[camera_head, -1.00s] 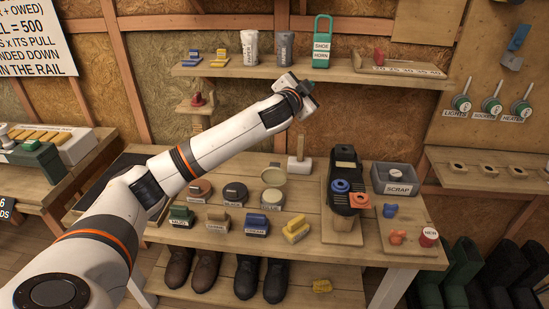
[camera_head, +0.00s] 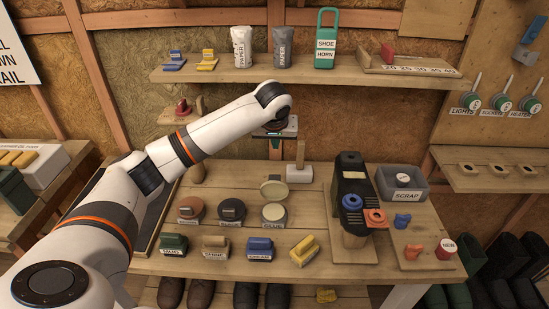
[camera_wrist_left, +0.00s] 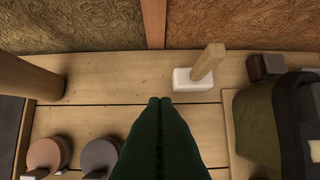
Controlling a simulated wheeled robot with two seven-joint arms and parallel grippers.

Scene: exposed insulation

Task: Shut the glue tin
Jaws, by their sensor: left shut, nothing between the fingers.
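An open round tin (camera_head: 274,216) with pale contents and a label too small to read surely stands on the bench. Its pale lid (camera_head: 273,190) is tipped up at the tin's back edge. It is the only one of the round tins standing open, so I take it as the glue tin. My left gripper (camera_head: 275,148) is above and behind it, pointing down, empty and apart from the lid. In the left wrist view its green fingers (camera_wrist_left: 160,103) are shut together; the open tin is not visible there, possibly hidden behind them. My right gripper is not in view.
Closed brown (camera_head: 190,209) and dark (camera_head: 231,211) tins stand left of the open one. A white-headed mallet (camera_head: 299,173) stands behind right. Several brushes lie in front, including a yellow one (camera_head: 304,250). A shelf (camera_head: 300,70) runs above.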

